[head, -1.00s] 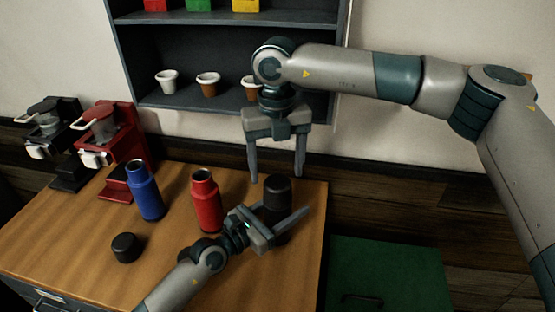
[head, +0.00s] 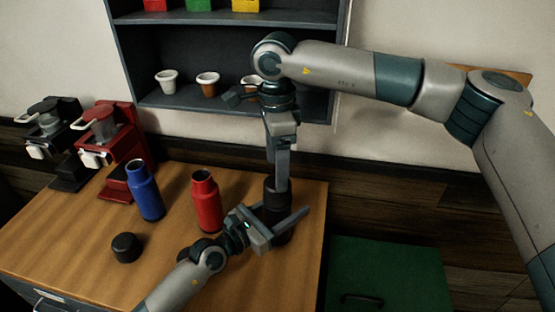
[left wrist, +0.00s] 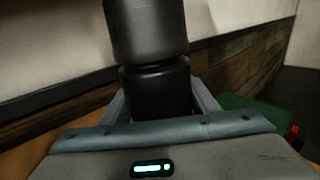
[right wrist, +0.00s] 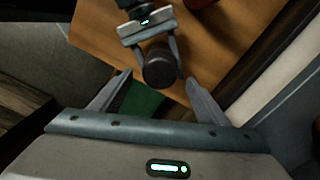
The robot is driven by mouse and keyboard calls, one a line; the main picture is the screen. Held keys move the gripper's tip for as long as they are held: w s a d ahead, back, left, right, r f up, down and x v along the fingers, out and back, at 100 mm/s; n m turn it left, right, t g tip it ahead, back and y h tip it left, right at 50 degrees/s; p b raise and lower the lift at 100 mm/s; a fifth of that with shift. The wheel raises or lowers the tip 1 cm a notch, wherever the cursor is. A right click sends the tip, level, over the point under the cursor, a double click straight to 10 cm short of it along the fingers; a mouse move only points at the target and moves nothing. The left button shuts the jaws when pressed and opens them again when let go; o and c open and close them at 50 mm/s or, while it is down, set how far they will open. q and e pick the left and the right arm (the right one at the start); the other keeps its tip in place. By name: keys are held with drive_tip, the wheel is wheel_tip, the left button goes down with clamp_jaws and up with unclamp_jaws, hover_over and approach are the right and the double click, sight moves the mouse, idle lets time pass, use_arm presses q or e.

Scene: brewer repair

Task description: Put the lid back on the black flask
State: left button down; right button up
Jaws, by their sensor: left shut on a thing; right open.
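The black flask (head: 279,226) stands upright near the table's right edge. My left gripper (head: 274,219) is shut around its body. In the left wrist view, the flask body (left wrist: 158,92) is between the fingers, and a wider dark cylinder like a lid (left wrist: 147,30) sits on top, with a groove between them. My right gripper (head: 279,184) is open, pointing down over the flask top, seen edge-on. In the right wrist view the round dark top (right wrist: 160,68) lies between the open fingers (right wrist: 158,82); contact cannot be told. A loose black lid (head: 124,247) lies at the table's front left.
A blue flask (head: 146,192) and a red flask (head: 206,203), both lidless, stand left of my left gripper. Red (head: 118,150) and black (head: 55,140) brewers stand at the back left. A shelf (head: 230,110) with cups is behind. A green cabinet (head: 385,275) is right of the table.

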sight(278, 213)
drive_tip(key=n, duration=0.6)
drive_tip(key=shift+r, duration=0.15)
drive_tip(key=n, duration=0.5)
drive_tip(key=shift+r+n, duration=0.1)
drive_tip(key=shift+n, duration=0.3)
drive_tip(key=n, duration=0.6)
drive_tip(key=shift+r, duration=0.15)
drive_tip(key=n, duration=0.4)
drive_tip(key=shift+d+r+n, duration=0.1)
drive_tip(key=shift+n, duration=0.2)
drive_tip(key=shift+f, duration=4)
drive_tip(key=shift+c, duration=0.6)
